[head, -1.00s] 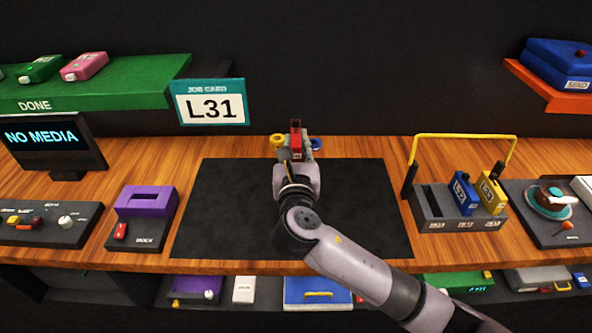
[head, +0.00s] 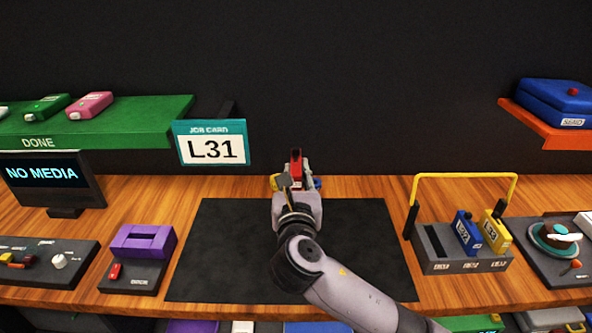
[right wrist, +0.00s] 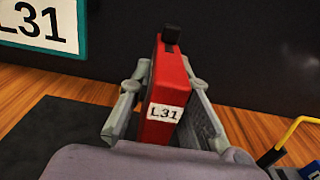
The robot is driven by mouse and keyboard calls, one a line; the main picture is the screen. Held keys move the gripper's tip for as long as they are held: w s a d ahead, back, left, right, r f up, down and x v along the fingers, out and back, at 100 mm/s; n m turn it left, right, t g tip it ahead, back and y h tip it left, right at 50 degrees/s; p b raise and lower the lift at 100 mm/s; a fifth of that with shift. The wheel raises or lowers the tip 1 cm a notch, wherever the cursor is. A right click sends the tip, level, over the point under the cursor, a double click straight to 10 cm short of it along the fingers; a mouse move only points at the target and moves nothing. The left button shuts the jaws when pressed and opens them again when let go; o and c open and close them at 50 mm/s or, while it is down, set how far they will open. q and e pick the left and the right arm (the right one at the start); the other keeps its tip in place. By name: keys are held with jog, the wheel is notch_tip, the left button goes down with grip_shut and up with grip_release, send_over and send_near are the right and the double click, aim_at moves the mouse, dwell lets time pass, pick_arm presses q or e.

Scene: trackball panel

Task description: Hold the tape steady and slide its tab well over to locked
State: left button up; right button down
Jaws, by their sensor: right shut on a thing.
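The tape is a red cartridge (head: 296,166) with a white L31 label, seen at the top middle of the dark mat. It also shows in the right wrist view (right wrist: 173,80), upright, with a small black tab (right wrist: 171,33) on its top end. My right gripper (head: 297,178) is shut on it, one finger on each side. The label faces the wrist camera. Which position the tab is in, I cannot tell. My left gripper is not in view.
The dark mat (head: 230,250) is clear below the arm. A purple dock (head: 143,243) stands left, a rack with a yellow handle (head: 465,178) and blue and yellow tapes right. A job card reading L31 (head: 212,150) hangs at the back. Yellow and blue items partly show behind the gripper.

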jog(key=shift+f+b, duration=1.5)
jog(key=shift+f, duration=2)
jog(key=shift+f+b, duration=2.65)
jog(key=shift+f, duration=2.55)
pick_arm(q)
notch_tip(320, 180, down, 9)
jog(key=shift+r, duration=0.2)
pick_arm(e)
jog(key=shift+f, duration=0.1)
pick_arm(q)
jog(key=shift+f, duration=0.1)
pick_arm(e)
jog(key=shift+f, duration=0.35)
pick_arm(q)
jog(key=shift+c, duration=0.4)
